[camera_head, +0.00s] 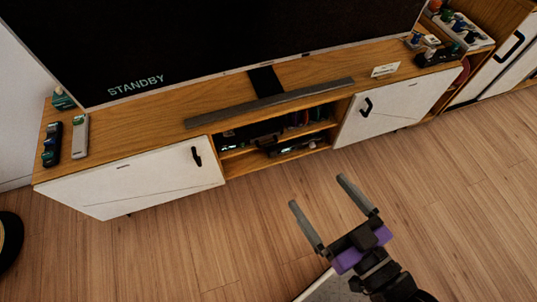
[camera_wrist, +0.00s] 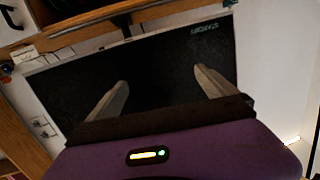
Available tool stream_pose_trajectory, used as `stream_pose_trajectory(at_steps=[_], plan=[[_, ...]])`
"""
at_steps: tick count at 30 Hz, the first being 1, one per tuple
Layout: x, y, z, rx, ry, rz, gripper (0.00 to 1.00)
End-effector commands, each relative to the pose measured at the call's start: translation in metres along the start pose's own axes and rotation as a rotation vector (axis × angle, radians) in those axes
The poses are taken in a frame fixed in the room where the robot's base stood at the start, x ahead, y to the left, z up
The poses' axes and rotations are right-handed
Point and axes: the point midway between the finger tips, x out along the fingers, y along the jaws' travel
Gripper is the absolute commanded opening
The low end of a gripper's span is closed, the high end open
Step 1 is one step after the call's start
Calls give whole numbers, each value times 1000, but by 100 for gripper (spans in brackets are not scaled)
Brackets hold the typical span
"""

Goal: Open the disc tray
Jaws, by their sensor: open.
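My gripper (camera_head: 317,190) is open and empty in the head view. Its two grey fingers are spread apart over the wooden floor, in front of the TV cabinet. The open middle shelf (camera_head: 281,150) of the cabinet holds dark items in shadow. A black box (camera_head: 250,131) sits on its upper level, possibly a disc player; I cannot make out a disc tray on it. In the wrist view, my open gripper (camera_wrist: 160,77) shows against the dark TV screen (camera_wrist: 150,62), with nothing between the fingers.
White cabinet doors (camera_head: 140,180) with black handles flank the shelf, both shut. A grey soundbar (camera_head: 270,101) lies on the cabinet top below the large TV (camera_head: 215,35) reading STANDBY. Remotes (camera_head: 80,136) lie at the left end. The floor (camera_head: 190,245) before the cabinet is clear.

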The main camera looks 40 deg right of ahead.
Motion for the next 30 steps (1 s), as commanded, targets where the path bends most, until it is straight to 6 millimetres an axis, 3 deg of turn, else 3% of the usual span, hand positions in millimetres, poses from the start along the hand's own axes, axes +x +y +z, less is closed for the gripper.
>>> stream_pose_trajectory(at_steps=[1, 3, 13, 21, 25, 27, 30], plan=[[20, 3, 36, 13, 23, 21, 98], [43, 7, 65, 27, 48, 45, 98], [171, 32, 200, 58, 143, 134, 98], [290, 75, 298, 27, 187, 181, 98], [331, 92, 333, -3, 178, 187, 98], [341, 93, 346, -14, 163, 183, 98], [341, 87, 365, -21, 131, 174, 98]])
